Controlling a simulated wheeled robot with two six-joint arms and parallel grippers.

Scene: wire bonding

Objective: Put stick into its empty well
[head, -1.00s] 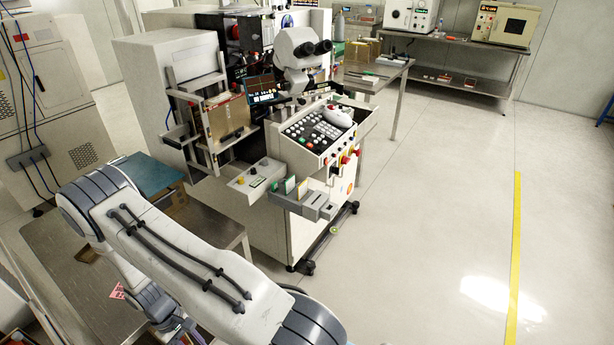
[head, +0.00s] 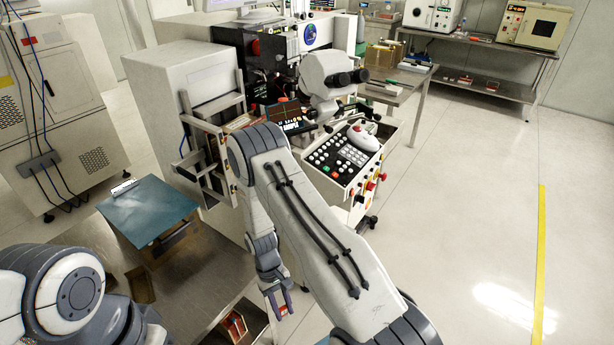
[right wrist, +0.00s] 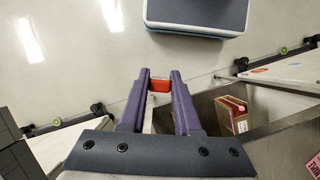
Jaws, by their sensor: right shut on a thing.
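My right gripper (head: 279,303) hangs low in the middle of the head view, just right of the steel bench. It is shut on a small red piece, which I take to be the stick (right wrist: 160,85). The stick sits between the two purple fingertips in the right wrist view, and most of it is hidden by them. The wells cannot be made out now; my right arm covers the front of the bonding machine. My left gripper is out of view.
The machine's keypad console (head: 343,160) stands beyond my arm. The floor at right is clear.

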